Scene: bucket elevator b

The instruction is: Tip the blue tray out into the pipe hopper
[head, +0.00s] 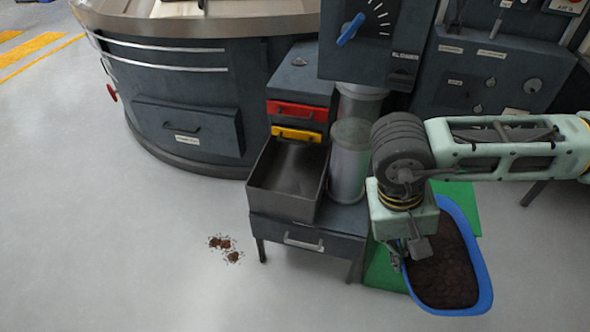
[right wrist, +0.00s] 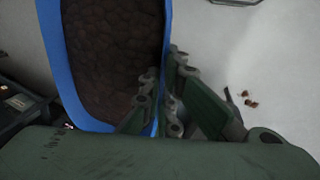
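The blue tray (head: 486,290) is an oval tub holding dark brown lumpy material, at the lower right of the head view. It overlaps a green mat (head: 383,272); I cannot tell if it rests on it. My right gripper (head: 408,258) points down at the tray's left rim. In the right wrist view its fingers (right wrist: 163,88) lie on either side of the blue rim (right wrist: 56,60), close against it. The hopper appears to be the open grey metal bin (head: 288,207) left of the clear pipe (head: 348,165); its visible inside looks empty. My left gripper is out of view.
Red (head: 297,111) and yellow (head: 297,133) handles sit behind the bin. A cabinet with a blue-pointer dial (head: 350,29) stands above the pipe. Brown crumbs (head: 225,247) lie on the floor at left. A large round dark unit (head: 190,75) fills the back left; the left floor is otherwise clear.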

